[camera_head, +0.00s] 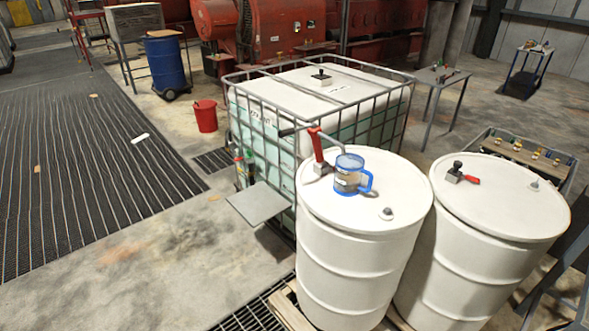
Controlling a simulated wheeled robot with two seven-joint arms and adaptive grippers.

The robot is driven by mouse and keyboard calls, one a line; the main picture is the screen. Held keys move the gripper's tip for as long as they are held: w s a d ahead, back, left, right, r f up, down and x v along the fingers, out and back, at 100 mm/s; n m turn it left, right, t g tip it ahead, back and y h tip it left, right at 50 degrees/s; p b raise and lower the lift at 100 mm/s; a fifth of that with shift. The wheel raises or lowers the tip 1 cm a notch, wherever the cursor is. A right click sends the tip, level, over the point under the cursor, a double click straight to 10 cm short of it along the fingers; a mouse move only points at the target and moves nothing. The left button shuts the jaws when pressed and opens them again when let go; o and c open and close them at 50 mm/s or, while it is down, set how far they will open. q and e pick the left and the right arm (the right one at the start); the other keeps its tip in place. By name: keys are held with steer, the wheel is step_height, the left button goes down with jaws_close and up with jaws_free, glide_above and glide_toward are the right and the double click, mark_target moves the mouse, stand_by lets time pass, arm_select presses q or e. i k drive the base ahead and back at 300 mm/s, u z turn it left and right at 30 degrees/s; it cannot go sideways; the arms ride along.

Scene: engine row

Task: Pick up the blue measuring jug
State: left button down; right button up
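The blue measuring jug (347,175) stands upright on the lid of the left white drum (345,265). It has a clear body with a blue rim and base, and its blue handle points right. A red-handled tool or pump (318,148) stands just left of it on the same lid. Neither of my grippers shows in this view.
A second white drum (460,260) with a small red-handled valve (461,175) stands close on the right. A caged white tank (330,85) is right behind the jug's drum. A small grey shelf (258,203) juts out at left. Open floor (150,260) lies to the left.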

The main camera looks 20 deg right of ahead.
mark_target(348, 171)
steer(key=u, duration=0.35)
steer(key=i, duration=1.35)
steer(key=z, duration=0.45)
